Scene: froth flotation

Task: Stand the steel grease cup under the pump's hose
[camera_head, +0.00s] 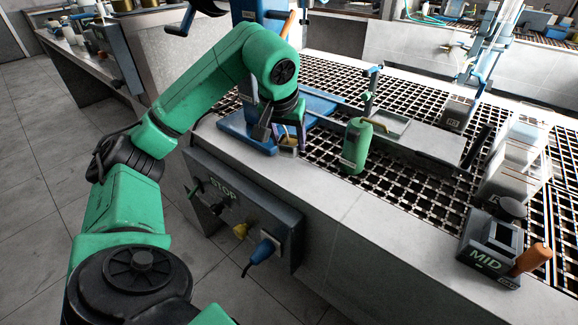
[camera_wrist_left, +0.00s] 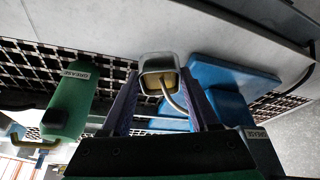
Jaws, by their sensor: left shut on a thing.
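My left gripper (camera_head: 287,138) reaches down over the near left edge of the bench. It is shut on the small steel cup (camera_head: 288,151), which also shows between the fingertips in the wrist view (camera_wrist_left: 146,64). The cup has a squarish rim and a yellowish inside. A thin grey curved tube (camera_wrist_left: 172,97) crosses the cup's opening in the wrist view; I cannot tell whether it touches the cup. My right gripper is not in view.
A green GREASE canister (camera_head: 356,148) with a brass-coloured handle stands right of the gripper. A dark grating (camera_head: 415,200) covers much of the bench. A STOP control box (camera_head: 240,205) hangs on the bench front. A MID box (camera_head: 488,248) stands at the right.

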